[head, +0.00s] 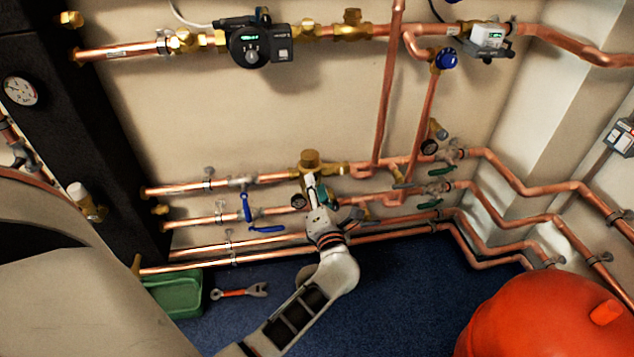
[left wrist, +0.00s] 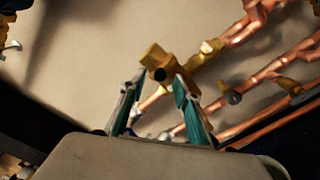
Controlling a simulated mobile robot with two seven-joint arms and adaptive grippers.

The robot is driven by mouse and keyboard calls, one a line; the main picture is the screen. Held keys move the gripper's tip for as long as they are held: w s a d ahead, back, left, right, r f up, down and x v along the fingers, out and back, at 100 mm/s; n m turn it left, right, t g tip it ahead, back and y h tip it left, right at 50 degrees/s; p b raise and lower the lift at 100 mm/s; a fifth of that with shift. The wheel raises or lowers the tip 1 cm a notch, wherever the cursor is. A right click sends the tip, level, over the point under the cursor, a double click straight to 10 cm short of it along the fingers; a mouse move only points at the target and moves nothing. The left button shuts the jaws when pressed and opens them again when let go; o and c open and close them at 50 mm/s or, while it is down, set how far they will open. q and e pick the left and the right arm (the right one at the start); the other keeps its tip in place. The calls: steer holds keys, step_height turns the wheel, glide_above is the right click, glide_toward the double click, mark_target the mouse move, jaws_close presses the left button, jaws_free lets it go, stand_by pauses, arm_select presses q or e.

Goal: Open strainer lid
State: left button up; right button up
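A brass fitting (head: 310,159), which looks like the strainer, sits on the upper of the low copper pipes in the head view. In the left wrist view the brass body (left wrist: 155,57) has a blocky top and a dark round spot facing me. I cannot make out the lid as a separate part. My left gripper (head: 316,184) is in front of and just below the fitting in the head view. In the left wrist view its two teal fingers (left wrist: 160,82) are spread apart, with the brass body at and beyond their tips. I cannot tell whether they touch it. My right gripper is not in view.
Copper pipes run along the wall close to my left gripper. Blue valve handles (head: 247,208) are just left of it. A green tray (head: 176,296) and a red wrench (head: 238,293) lie on the blue floor. A red tank (head: 540,315) stands at the lower right.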

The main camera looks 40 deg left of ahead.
mark_target(311, 164)
arm_select(q)
steer(key=shift+x, duration=1.05)
steer(key=shift+w+a, duration=0.25)
steer(key=shift+a, duration=0.05)
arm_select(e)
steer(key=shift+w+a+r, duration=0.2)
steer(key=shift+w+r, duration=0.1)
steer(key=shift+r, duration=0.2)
